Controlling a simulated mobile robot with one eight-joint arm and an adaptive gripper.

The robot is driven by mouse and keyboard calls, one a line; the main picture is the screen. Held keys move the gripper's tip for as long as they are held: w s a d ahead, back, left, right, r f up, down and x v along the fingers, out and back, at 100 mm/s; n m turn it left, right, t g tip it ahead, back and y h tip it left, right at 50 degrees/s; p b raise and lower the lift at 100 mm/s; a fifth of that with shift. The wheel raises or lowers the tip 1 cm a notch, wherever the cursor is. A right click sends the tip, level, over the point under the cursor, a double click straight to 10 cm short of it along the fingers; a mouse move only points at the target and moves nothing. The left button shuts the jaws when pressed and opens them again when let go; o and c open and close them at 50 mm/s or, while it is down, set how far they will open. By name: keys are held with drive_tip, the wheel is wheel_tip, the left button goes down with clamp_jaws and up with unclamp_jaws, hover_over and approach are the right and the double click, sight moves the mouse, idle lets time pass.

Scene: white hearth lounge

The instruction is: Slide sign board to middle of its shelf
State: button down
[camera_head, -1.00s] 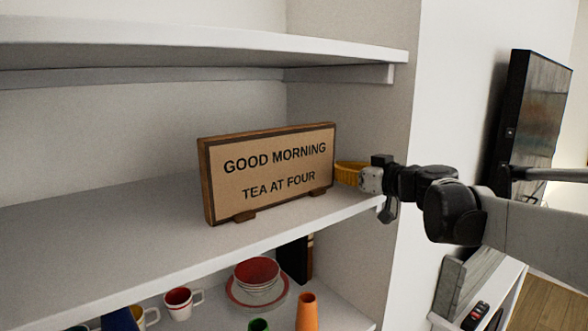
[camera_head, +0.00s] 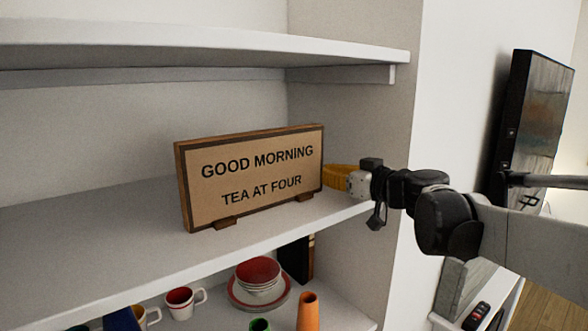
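The sign board (camera_head: 250,178) is a wood-framed tan panel reading "GOOD MORNING TEA AT FOUR". It stands upright on two small wooden feet on the white middle shelf (camera_head: 90,237), towards the right part of the shelf that shows. My gripper (camera_head: 338,177) is at the sign board's right end, with its yellow fingers against or very close to that edge. The fingertips are partly hidden by the board, and I cannot tell whether the fingers are open or shut.
The shelf to the left of the sign board is clear. An upper shelf (camera_head: 200,45) hangs above. Below are red-and-white dishes (camera_head: 258,282), mugs (camera_head: 184,301) and an orange cone-like item (camera_head: 307,311). A side wall (camera_head: 350,110) closes the shelf's right end.

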sight(316, 178)
drive_tip(key=shift+s+a+p, duration=0.1)
drive_tip(key=shift+s+a, duration=0.7)
drive_tip(key=shift+a, duration=0.35)
drive_tip(key=shift+s+a+p, duration=0.1)
drive_tip(key=shift+s+a, duration=0.75)
drive_tip(key=shift+a, duration=0.25)
drive_tip(key=shift+s+a+p, duration=0.1)
drive_tip(key=shift+s+a, duration=0.7)
drive_tip(key=shift+a, duration=0.35)
drive_tip(key=shift+d, duration=0.15)
drive_tip(key=shift+w+d, duration=0.9)
drive_tip(key=shift+d, duration=0.2)
drive_tip(key=f+p+v, duration=0.1)
drive_tip(key=p+v, duration=0.1)
drive_tip(key=v, duration=1.2)
drive_tip(key=shift+f, duration=0.25)
